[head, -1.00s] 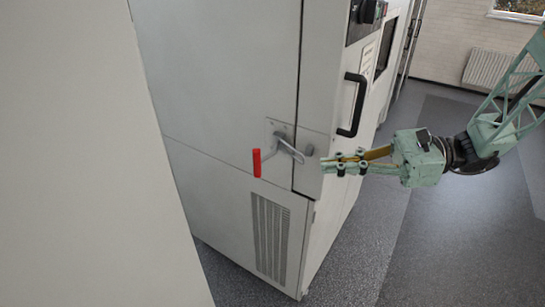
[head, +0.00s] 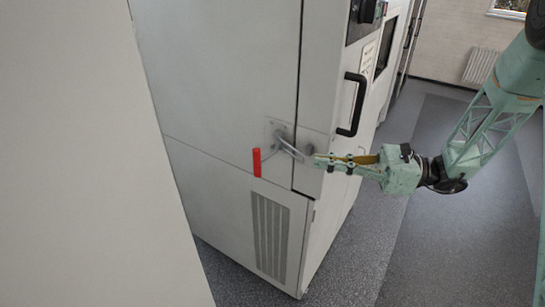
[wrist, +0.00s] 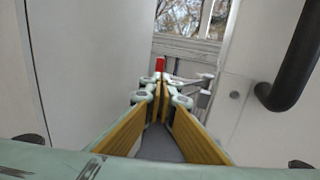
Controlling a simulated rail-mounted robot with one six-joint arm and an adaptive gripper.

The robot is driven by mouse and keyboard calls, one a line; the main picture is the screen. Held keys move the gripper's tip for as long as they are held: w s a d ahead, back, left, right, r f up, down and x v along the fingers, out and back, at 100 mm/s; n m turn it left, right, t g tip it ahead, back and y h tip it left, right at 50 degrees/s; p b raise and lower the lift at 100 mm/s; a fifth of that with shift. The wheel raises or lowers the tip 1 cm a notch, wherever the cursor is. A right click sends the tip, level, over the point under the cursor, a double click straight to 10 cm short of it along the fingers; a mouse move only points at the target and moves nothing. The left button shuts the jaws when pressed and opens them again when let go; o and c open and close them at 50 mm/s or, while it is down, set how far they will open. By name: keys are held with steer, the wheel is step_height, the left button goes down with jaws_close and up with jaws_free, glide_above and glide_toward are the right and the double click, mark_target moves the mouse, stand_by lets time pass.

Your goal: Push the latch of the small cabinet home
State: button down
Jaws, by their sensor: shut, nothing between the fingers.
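The small cabinet (head: 225,90) is a grey-white unit with a metal latch (head: 288,146) on its side, near the door edge. The latch has a plate, a bar and a red grip (head: 257,162) that hangs down. My gripper (head: 314,160) is shut and empty, with its fingertips just right of the latch bar, close to it in the head view; I cannot tell whether they touch. In the wrist view the shut fingertips (wrist: 161,85) point toward the red grip (wrist: 160,64), and the latch bar (wrist: 190,81) shows just right of and beyond them.
A black door handle (head: 353,104) stands out from the cabinet front above my gripper; it is on the right in the wrist view (wrist: 293,65). A vent grille (head: 271,242) is below the latch. A pale panel (head: 75,170) fills the left. The floor at right is clear.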

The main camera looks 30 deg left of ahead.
mark_target(261, 156)
steer(key=shift+b+x, duration=0.35)
steer(key=shift+x, duration=6.65)
steer(key=shift+t, duration=0.3)
steer(key=shift+s+a+m, duration=0.15)
steer(key=shift+a+m, duration=0.1)
steer(key=shift+m, duration=0.05)
